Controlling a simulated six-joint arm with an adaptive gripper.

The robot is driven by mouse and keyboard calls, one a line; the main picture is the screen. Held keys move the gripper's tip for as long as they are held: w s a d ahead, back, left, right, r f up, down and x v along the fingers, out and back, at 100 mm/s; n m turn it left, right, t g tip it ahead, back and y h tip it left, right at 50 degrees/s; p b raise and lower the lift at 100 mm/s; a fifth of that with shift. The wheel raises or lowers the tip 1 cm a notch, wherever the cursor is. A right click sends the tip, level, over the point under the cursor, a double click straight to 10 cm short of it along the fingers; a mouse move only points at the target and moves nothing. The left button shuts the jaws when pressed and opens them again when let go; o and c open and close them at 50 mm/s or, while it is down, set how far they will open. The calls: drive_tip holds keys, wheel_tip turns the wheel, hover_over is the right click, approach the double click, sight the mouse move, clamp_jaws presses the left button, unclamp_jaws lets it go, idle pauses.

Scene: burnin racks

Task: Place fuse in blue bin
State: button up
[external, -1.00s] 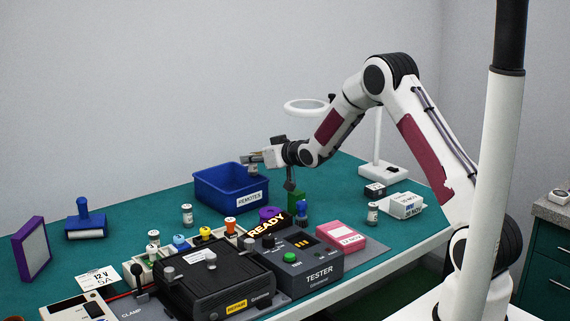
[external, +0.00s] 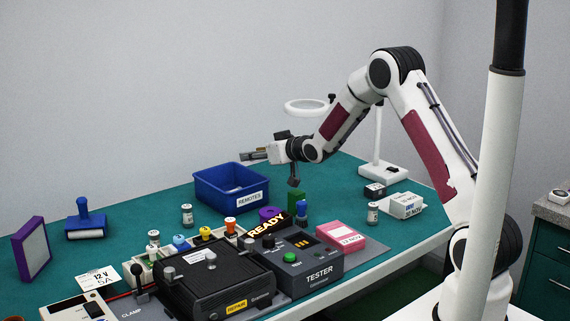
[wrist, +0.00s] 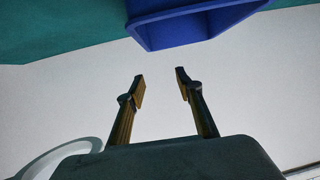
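The blue bin (external: 213,195), labelled REMOTES, stands on the green bench; its rim (wrist: 190,22) also shows at the top of the wrist view. My gripper (external: 246,157) is above the bin's back right part. In the wrist view my gripper (wrist: 160,80) has its two fingers spread with nothing between them. Small silver fuse-like cylinders stand on the bench: one (external: 187,215) in front of the bin and one (external: 373,212) at the right. The bin's inside is mostly hidden, so I cannot tell what lies in it.
A black machine (external: 215,275), a TESTER box (external: 300,265) and a tray of coloured pegs fill the front. A ring-shaped lamp (external: 307,106) stands behind my arm. A blue stamp (external: 85,220) and a purple-framed panel (external: 32,248) are at the left.

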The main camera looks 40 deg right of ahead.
drive_tip(key=v, duration=1)
drive_tip(key=shift+s, duration=0.2)
drive_tip(key=shift+r, duration=0.1)
idle(0.4)
drive_tip(key=s+r+g+h, duration=0.15)
drive_tip(key=s+r, duration=0.25)
drive_tip(key=s, duration=0.6)
drive_tip(key=s+r+g, duration=0.3)
drive_tip(key=s+r, duration=0.1)
drive_tip(key=s, duration=0.6)
drive_tip(key=s+a+f+g, duration=0.1)
drive_tip(key=s+g, duration=0.3)
drive_tip(key=s, duration=2)
drive_tip(key=shift+s+a+m, duration=0.4)
drive_tip(key=shift+a, duration=0.05)
drive_tip(key=shift+o, duration=0.3)
drive_tip(key=shift+f, duration=0.1)
